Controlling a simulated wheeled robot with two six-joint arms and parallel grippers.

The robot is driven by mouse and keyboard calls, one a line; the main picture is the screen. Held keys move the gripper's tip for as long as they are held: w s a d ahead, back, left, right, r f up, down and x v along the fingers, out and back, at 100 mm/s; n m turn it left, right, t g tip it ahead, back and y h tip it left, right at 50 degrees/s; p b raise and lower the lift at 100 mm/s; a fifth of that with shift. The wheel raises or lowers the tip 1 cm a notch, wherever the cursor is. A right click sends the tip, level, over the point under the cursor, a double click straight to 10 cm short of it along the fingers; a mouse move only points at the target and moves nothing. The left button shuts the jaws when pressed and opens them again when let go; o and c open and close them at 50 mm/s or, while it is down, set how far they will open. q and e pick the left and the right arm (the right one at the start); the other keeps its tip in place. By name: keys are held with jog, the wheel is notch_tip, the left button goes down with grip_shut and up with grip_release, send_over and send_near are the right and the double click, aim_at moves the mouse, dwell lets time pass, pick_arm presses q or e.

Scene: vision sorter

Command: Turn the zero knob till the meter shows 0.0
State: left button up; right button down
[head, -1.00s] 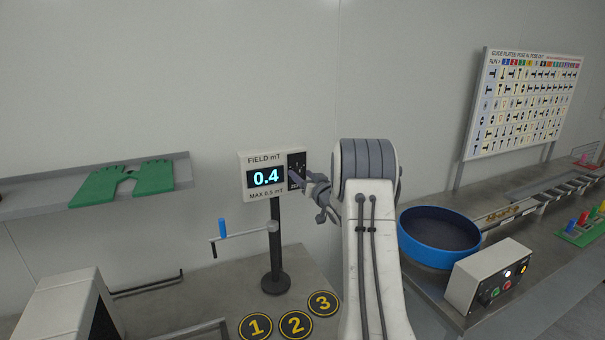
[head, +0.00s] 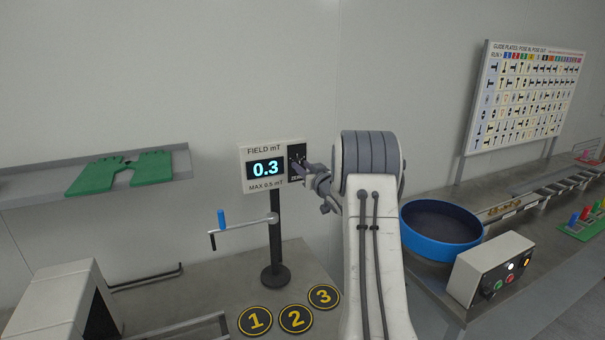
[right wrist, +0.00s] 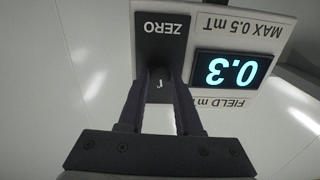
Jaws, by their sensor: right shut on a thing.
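The field meter (head: 246,158) is a white box on a dark post, and its display (head: 265,169) reads 0.3. The reading also shows upside down on the display in the right wrist view (right wrist: 231,70). The black ZERO panel (right wrist: 162,28) is at the meter's right side in the head view. My right gripper (right wrist: 161,78) is shut on the zero knob (right wrist: 161,84), with one finger on each side of it. The fingers hide most of the knob. In the head view the right gripper (head: 302,169) reaches the panel from the right. My left gripper is not in view.
A blue-rimmed round bowl (head: 441,255) and a control box (head: 491,270) with buttons stand to the right of my arm. Numbered discs (head: 295,319) lie in front.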

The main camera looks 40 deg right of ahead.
jog(key=shift+n+b, duration=3.7)
jog(key=shift+b, duration=0.3)
jog(key=c, duration=0.6)
grip_release()
jog(key=shift+s, duration=0.1)
jog(key=s+a+b, duration=0.2)
jog(key=s, duration=0.8)
jog(key=shift+a+r+b, duration=0.15)
jog(key=shift+r+b, duration=0.05)
jog(key=shift+b, duration=0.15)
